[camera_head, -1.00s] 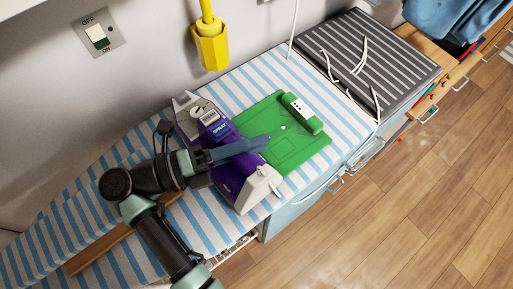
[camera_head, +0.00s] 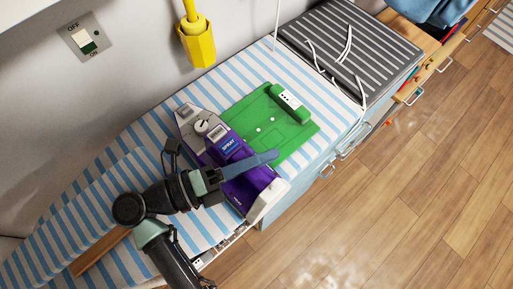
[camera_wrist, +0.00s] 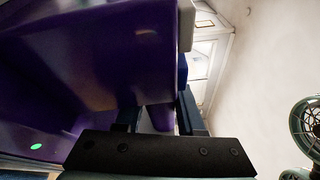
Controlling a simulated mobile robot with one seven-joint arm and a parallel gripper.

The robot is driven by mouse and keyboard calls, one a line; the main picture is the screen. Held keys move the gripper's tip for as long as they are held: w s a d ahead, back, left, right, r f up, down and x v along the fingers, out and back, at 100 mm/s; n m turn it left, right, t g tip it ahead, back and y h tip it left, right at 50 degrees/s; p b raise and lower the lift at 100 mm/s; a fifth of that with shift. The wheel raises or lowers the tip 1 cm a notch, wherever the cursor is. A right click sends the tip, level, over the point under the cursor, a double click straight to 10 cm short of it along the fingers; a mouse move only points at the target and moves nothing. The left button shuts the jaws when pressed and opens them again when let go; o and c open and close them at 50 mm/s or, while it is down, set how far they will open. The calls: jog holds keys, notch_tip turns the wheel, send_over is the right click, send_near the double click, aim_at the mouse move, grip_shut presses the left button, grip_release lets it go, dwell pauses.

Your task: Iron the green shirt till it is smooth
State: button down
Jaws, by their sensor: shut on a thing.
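The purple and white iron (camera_head: 238,156), with a spray label and a dial, stands over the striped ironing board at the left edge of the green shirt. The green shirt (camera_head: 263,122) lies folded flat on the board; the iron hides part of its left side. My gripper (camera_head: 242,167) is shut on the iron, with its blue fingers across the purple body. In the wrist view the iron's purple body (camera_wrist: 100,60) fills the left and centre. I cannot tell whether the iron's sole touches the shirt.
The blue-and-white striped ironing board (camera_head: 150,140) runs beside the wall. A dark striped mat (camera_head: 355,45) with loose white cords lies at the upper right. A yellow holder (camera_head: 196,42) and a wall switch (camera_head: 85,42) are on the wall. Wooden floor is open at right.

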jog(key=shift+r, duration=0.1)
jog(key=shift+s+d+p, duration=0.5)
jog(key=shift+s+d, duration=0.4)
jog(key=shift+s, duration=0.15)
notch_tip(320, 180, up, 6)
jog(key=p, duration=0.5)
